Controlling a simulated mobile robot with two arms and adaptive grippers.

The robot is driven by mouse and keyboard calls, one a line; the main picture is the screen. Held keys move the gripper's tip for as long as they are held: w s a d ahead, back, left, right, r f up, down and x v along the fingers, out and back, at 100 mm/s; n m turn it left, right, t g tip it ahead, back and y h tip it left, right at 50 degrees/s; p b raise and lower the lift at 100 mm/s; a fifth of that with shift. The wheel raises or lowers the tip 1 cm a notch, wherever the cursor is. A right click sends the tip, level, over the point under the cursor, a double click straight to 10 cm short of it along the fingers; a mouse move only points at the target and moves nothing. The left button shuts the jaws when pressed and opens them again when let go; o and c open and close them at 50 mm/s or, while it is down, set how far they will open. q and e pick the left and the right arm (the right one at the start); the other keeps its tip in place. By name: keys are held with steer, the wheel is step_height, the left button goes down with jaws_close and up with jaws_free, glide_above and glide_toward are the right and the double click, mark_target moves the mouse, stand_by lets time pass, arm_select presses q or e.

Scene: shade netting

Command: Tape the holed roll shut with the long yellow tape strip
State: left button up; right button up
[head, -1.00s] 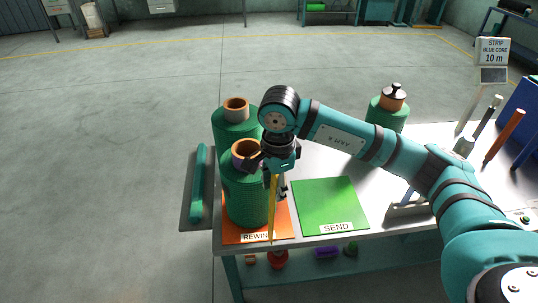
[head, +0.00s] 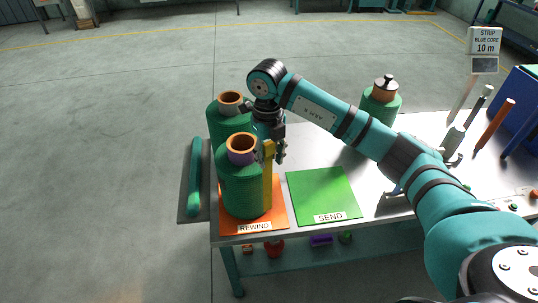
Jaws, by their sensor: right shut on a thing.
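A green netting roll (head: 241,185) stands upright on the orange REWIND mat (head: 281,217). Its core shows an orange rim with purple below. No hole shows on the side facing me. My right gripper (head: 276,152) is at the roll's upper right side, shut on the top of the long yellow tape strip (head: 267,190). The strip hangs upright along the roll's right side; I cannot tell whether it sticks there. My left gripper is not in view.
Another green roll (head: 222,120) stands close behind. The green SEND mat (head: 322,195) is bare. A roll with a dark-topped core (head: 380,104) stands at the back right. Upright tools (head: 495,125) and a STRIP BLUE CORE 10 m sign (head: 485,41) are at the right.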

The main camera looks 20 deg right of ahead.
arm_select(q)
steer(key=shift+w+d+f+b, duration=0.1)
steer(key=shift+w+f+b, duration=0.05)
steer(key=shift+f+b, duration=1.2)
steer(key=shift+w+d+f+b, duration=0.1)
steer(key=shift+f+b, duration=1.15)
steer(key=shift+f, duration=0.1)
arm_select(e)
steer(key=w+f, duration=0.3)
steer(key=f, duration=0.2)
steer(key=shift+a+f, duration=0.25)
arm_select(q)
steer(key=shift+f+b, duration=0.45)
arm_select(e)
steer(key=shift+w+a, duration=0.15)
steer(key=shift+w, duration=0.85)
